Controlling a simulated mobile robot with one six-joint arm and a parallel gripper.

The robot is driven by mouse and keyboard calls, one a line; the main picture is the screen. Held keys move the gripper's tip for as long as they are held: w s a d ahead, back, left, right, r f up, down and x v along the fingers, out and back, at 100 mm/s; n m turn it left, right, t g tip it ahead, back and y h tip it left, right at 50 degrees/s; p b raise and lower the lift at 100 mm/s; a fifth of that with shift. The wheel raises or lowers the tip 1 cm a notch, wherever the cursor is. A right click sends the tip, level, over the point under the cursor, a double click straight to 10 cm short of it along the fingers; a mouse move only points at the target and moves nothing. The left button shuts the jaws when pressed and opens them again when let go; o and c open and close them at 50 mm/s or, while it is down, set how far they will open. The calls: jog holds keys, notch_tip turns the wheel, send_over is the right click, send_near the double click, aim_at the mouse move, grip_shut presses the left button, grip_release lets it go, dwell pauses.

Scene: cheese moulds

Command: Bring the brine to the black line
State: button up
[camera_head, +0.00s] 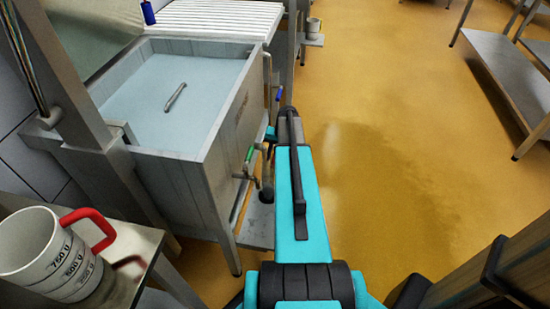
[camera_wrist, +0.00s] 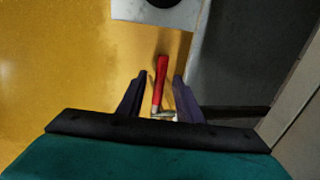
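A steel vat (camera_head: 192,170) stands left of centre in the head view. Pale blue brine (camera_head: 150,105) fills much of it, with a grey bar handle (camera_head: 175,97) across the surface. I cannot make out a black line in either view. In the wrist view, a red valve handle (camera_wrist: 160,80) lies between the fingers of my gripper (camera_wrist: 160,75). The fingers are apart, with gaps on both sides of the handle. In the head view my arm hides the gripper's fingers and the red handle.
A white measuring jug (camera_head: 40,255) with a red handle stands on a steel table (camera_head: 145,250) at the lower left. A ribbed white drain board (camera_head: 220,18) is behind the vat. A steel shelf table (camera_head: 510,75) stands at right. The yellow floor (camera_head: 390,150) between is clear.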

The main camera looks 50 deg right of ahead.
jog(key=shift+c, duration=0.4)
grip_shut()
jog(key=shift+s+f, duration=0.1)
